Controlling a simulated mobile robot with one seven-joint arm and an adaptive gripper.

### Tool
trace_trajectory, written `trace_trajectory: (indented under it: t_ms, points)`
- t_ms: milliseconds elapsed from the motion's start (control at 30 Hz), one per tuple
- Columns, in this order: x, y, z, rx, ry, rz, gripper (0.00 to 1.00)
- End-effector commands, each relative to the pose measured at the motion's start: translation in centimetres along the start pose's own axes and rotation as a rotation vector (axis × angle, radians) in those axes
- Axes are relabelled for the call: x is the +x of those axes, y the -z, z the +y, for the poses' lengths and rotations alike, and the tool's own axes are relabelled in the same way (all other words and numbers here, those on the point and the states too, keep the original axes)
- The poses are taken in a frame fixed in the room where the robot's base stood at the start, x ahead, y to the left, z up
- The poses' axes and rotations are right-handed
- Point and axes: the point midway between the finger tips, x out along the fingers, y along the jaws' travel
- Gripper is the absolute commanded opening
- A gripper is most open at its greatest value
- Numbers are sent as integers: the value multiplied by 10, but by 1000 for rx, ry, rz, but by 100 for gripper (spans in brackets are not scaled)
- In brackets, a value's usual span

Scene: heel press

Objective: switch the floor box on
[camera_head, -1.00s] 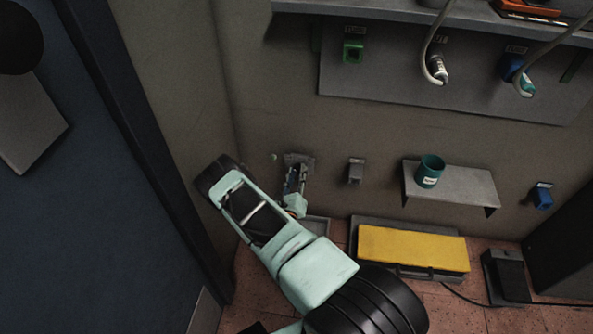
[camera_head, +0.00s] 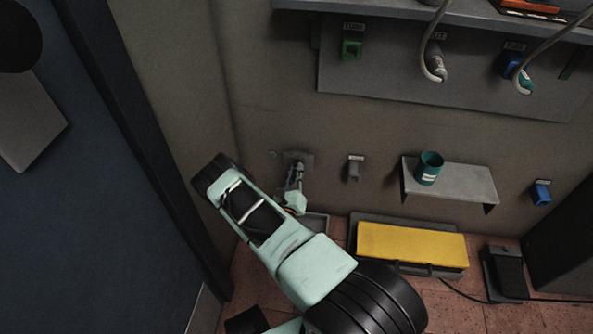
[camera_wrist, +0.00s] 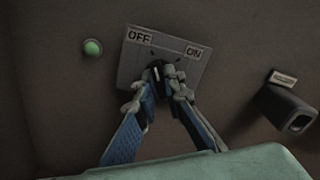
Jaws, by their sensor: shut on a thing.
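A grey switch plate (camera_wrist: 195,70) marked OFF on the left and ON on the right is on the wall. It also shows low on the wall in the head view (camera_head: 306,158), partly behind my gripper. A dark knob or lever (camera_wrist: 156,72) shows at the plate's middle, largely hidden by my fingers. My gripper (camera_wrist: 164,82) is shut on it; it also shows in the head view (camera_head: 295,176). I cannot tell exactly which way the knob points. A round green lamp or button (camera_wrist: 92,47) sits left of the plate. A yellow-topped box (camera_head: 412,246) stands on the floor.
A grey holder (camera_head: 355,170) is right of the plate. A small shelf (camera_head: 465,183) carries a teal cup (camera_head: 430,167). A black pedal (camera_head: 507,268) with a cable lies on the floor at the right. A dark blue door-like panel (camera_head: 75,220) is close on the left.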

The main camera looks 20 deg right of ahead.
Motion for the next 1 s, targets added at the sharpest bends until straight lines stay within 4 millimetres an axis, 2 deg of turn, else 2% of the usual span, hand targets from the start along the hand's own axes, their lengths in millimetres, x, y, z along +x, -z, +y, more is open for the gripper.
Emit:
trace_trajectory:
  t_ms: [267, 1000]
  points:
    - [0, -2, 0, 200, -2, -2, 0]
    - [0, -2, -1, 885, -1, -1, 0]
